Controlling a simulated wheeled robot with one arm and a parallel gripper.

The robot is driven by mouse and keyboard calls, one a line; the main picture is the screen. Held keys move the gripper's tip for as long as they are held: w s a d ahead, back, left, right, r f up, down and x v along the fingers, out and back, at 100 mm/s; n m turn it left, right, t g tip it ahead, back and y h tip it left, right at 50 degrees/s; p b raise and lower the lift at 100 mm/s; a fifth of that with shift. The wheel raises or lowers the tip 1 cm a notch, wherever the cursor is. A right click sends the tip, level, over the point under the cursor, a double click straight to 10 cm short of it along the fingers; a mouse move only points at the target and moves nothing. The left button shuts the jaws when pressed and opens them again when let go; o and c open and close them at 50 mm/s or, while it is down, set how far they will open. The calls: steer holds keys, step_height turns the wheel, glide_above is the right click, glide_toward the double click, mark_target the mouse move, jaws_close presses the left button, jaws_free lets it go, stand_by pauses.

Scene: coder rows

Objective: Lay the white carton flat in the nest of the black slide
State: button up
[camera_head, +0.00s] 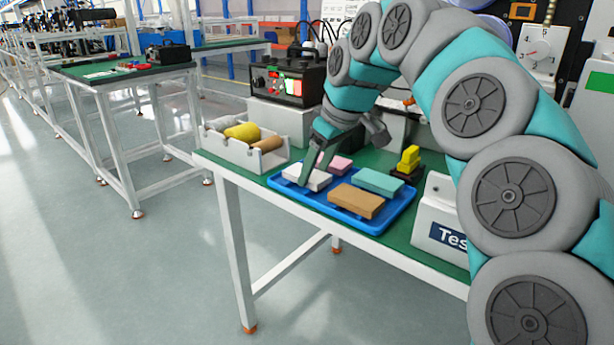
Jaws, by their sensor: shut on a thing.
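The white carton (318,182) is in the blue tray (391,220), at its left end. My gripper (313,173) reaches down from above and is shut on the carton. I cannot tell whether the carton is lifted off the tray floor. A small black base (407,178) with a yellow block-like part (409,158) on it stands on the green table behind the tray; it may be the black slide. No empty nest is visible there, and my arm hides part of the table's back.
Pink (340,165), teal (379,181) and tan (356,201) boxes share the tray. A white bin (236,153) of yellow and brown rolls stands left. A white box with a label (440,222) stands right. A black instrument (288,80) is behind. Little bare tabletop shows.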

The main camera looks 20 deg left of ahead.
mark_target(316, 177)
steer(key=c, duration=0.4)
steer(key=shift+w+r, duration=0.1)
steer(key=shift+r, duration=1.15)
steer(key=shift+d+r, duration=0.1)
steer(key=shift+r, duration=0.45)
steer(key=s+d, duration=0.3)
steer(key=s, duration=0.1)
steer(key=s+d+r+b, duration=0.1)
steer(key=s+d, duration=0.2)
steer(key=s, duration=0.2)
steer(key=s+d+b, duration=0.1)
steer(key=s+d, duration=0.1)
steer(key=s, duration=0.2)
steer(key=shift+s+d+r, duration=0.2)
steer(key=shift+s+d, duration=0.05)
steer(key=shift+d, duration=0.15)
